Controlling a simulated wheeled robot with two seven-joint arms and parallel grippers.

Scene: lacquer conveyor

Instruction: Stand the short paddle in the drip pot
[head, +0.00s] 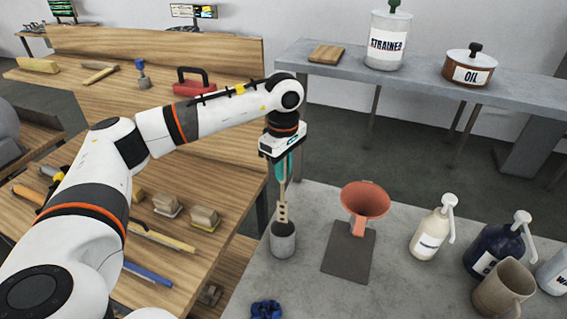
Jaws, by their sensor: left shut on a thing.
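My left gripper (284,174) points down above the grey table and is shut on the short paddle (282,212). The paddle is a narrow light-wood piece with holes, held upright. A small grey cup, which looks like the drip pot (283,245), stands directly below the gripper. The paddle's lower end is at the pot's mouth and appears to reach inside it; how deep is hidden. The gripper is above the rim, apart from it. My right gripper is not in view.
An orange funnel (365,200) on a dark base (346,262) stands just right of the pot. Pump bottles (430,236) and a brown mug (503,290) stand farther right. A blue crumpled thing (266,310) lies in front. A wooden bench (215,130) is at left.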

